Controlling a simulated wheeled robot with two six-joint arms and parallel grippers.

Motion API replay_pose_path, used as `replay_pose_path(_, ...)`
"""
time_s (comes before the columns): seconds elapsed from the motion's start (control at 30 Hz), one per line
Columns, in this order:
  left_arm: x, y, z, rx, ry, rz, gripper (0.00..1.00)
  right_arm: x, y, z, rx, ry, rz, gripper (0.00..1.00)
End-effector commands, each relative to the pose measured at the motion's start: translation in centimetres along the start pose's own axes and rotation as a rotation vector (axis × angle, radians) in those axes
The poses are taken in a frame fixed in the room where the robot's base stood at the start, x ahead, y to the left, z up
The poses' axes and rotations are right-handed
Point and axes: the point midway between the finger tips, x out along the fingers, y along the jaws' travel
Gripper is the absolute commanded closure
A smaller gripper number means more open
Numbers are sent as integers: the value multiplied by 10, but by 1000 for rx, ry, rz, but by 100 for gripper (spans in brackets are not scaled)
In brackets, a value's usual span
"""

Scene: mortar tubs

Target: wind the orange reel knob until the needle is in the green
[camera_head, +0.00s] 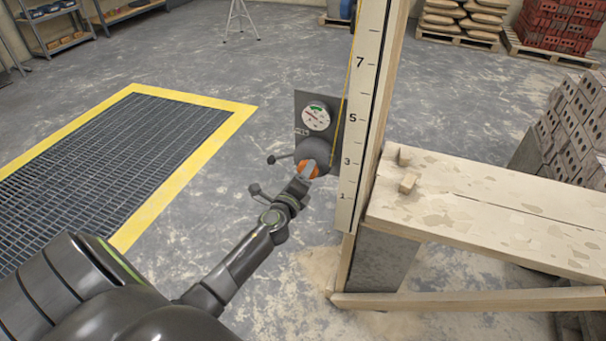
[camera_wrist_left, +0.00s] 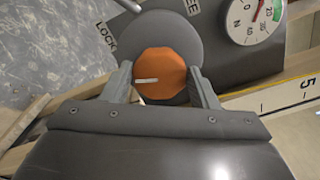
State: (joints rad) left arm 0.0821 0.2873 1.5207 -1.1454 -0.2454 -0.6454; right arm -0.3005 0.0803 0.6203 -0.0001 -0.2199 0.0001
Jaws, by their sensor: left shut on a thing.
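The orange reel knob (camera_wrist_left: 165,72) is faceted, with a pale mark left of its middle, on a round grey reel drum (camera_wrist_left: 177,38). My left gripper (camera_wrist_left: 163,85) has one finger on each side of the knob and is shut on it. In the head view the fingers partly cover the knob (camera_head: 308,169). The white dial (camera_head: 316,118) is above the reel; its red needle points to the upper left, apparently outside the green arc at the top. It is cut off at the top of the wrist view (camera_wrist_left: 250,20). My right gripper is not in view.
A lever (camera_head: 281,157) sticks out left of the reel; LOCK lettering is near it in the wrist view. A tall numbered board (camera_head: 360,120) stands right of the reel, beside a plank bench (camera_head: 480,205). A yellow-edged floor grate (camera_head: 200,95) lies left.

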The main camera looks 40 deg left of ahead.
Motion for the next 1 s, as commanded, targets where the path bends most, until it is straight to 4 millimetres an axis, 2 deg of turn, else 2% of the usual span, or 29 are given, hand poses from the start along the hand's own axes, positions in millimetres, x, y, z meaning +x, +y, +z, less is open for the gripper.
replay_pose_path(0.37,-1,2,-1,3,2,4,69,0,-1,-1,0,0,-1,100)
replay_pose_path(0.4,-1,2,-1,3,2,4,42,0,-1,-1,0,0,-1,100)
replay_pose_path(0.53,-1,2,-1,2,1,3,25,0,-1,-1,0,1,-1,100)
replay_pose_path(0.87,-2,1,0,2,1,1,24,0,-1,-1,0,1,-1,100)
replay_pose_path(1.0,-16,1,-1,2,1,3,24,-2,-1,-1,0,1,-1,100)
